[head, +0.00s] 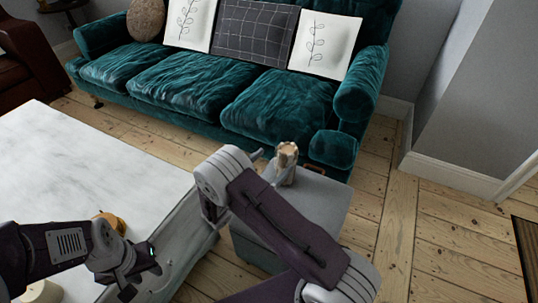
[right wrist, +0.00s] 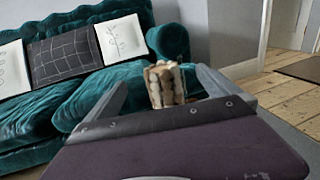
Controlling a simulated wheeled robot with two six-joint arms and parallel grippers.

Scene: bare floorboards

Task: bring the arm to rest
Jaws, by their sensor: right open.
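My right arm reaches across the middle of the head view. Its gripper (head: 271,167) is over the grey ottoman (head: 325,198), close to a carved, light-brown wooden object (head: 288,152). In the right wrist view the two fingers of the right gripper (right wrist: 163,88) are spread wide. The wooden object (right wrist: 165,84) shows upright between them, apart from both; its lower end is hidden by the gripper body. My left gripper (head: 138,268) is low on the left by the white table's edge; its finger gap is not clear.
The white table (head: 75,165) fills the left. An orange-brown round thing (head: 112,222) and a cream object (head: 42,292) are partly hidden by my left arm. A teal sofa (head: 205,85) with cushions stands behind. Bare floorboards (head: 395,230) lie open to the right.

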